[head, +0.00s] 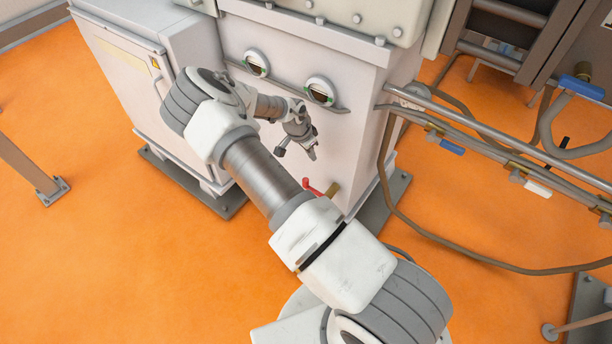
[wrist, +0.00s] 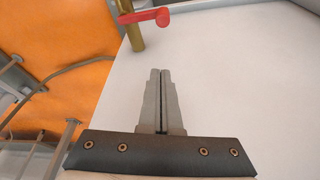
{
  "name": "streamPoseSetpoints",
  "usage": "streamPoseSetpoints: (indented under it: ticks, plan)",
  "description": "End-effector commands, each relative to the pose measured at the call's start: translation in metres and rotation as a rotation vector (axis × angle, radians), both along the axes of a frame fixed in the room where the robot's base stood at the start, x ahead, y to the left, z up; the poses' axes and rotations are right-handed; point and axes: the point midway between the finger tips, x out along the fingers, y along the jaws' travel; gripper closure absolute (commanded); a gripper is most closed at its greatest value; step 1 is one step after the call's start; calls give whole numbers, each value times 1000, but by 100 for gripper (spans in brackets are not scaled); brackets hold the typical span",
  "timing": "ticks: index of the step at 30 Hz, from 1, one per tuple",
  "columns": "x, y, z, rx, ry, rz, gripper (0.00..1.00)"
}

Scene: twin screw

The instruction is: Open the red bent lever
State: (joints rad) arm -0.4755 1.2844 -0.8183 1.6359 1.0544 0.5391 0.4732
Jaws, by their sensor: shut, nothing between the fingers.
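The red bent lever (wrist: 146,17) sits on a brass valve stub (wrist: 134,36) at the top of the wrist view. Its rounded end points right, over the pale cabinet face. In the head view the red lever (head: 312,188) shows low on the cabinet front, with the brass piece (head: 333,189) at its right. My gripper (wrist: 159,72) is shut and empty, its two fingers side by side, pointing toward the lever but apart from it. In the head view my gripper (head: 297,154) is in front of the cabinet, above the lever.
Pipes and hoses with a blue handle (head: 451,147) run along the right. A grey cabinet (head: 125,90) with a door stands at left. Orange floor (head: 110,260) is open at lower left.

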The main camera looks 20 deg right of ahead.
Motion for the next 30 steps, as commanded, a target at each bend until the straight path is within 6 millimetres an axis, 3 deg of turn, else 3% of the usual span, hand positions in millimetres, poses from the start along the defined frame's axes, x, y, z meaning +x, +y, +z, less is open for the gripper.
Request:
streamPoseSetpoints:
  ticks: [4,17,23,30]
  plan:
    - [1,-4,-10,-20,-2,-3,100]
    - [1,-5,-14,-21,-3,-4,100]
    - [3,-14,-41,-22,0,-4,100]
    - [9,-30,-92,-23,0,-4,100]
